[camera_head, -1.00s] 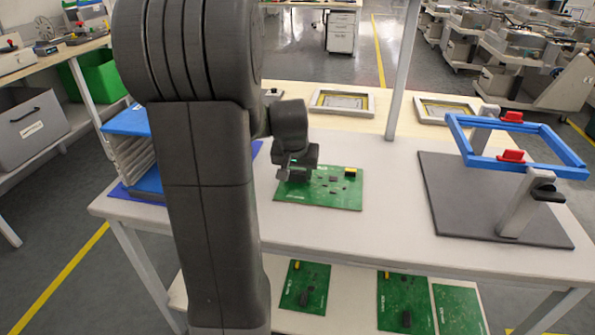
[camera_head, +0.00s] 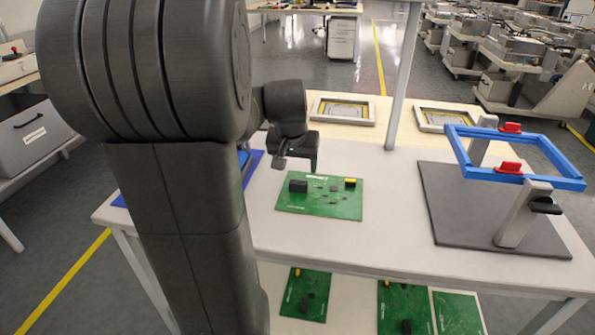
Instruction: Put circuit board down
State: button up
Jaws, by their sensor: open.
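A green circuit board (camera_head: 325,207) lies flat on the white table top (camera_head: 385,225). It carries a black block near its left edge and a yellow part at its upper right. My gripper (camera_head: 297,163) is open and empty, just beyond the board's upper left edge in the picture. It appears raised above the table and apart from the board. My arm hides the table's left part.
A blue frame (camera_head: 475,173) on a holder with a dark base plate (camera_head: 440,215) stands at the right. More green boards (camera_head: 305,295) lie on the lower shelf. Framed panels (camera_head: 342,108) lie at the back. White table top is clear between board and base plate.

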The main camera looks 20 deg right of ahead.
aim_at(298, 183)
jog(key=shift+v, duration=1.75)
jog(key=shift+f, duration=0.1)
jog(key=b+x, duration=0.2)
jog(key=x, duration=1.1)
jog(key=shift+s, duration=0.1)
notch_tip(298, 183, up, 3)
jog(key=shift+r+p, duration=0.2)
jog(key=shift+p, duration=0.2)
jog(key=shift+r, duration=0.65)
